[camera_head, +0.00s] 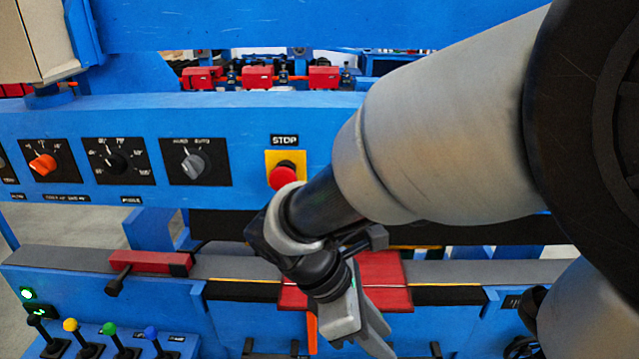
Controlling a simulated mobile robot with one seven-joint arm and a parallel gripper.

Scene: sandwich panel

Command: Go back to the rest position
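My arm reaches in from the right side of the head view and crosses in front of the blue machine panel (235,115). My gripper (362,335) hangs at the arm's end, pointing down, in front of a red plate (385,270) on the machine's ledge. Its grey fingers show near the bottom edge, but their angle hides the gap between them. I see no object held in it. I cannot tell whether it touches the plate.
The panel has an orange knob (43,165), a grey knob (193,166) and a red stop button (283,176) close to my arm. A red block with a black-knobbed handle (150,262) sits left on the ledge. Several coloured levers (112,338) stand at lower left.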

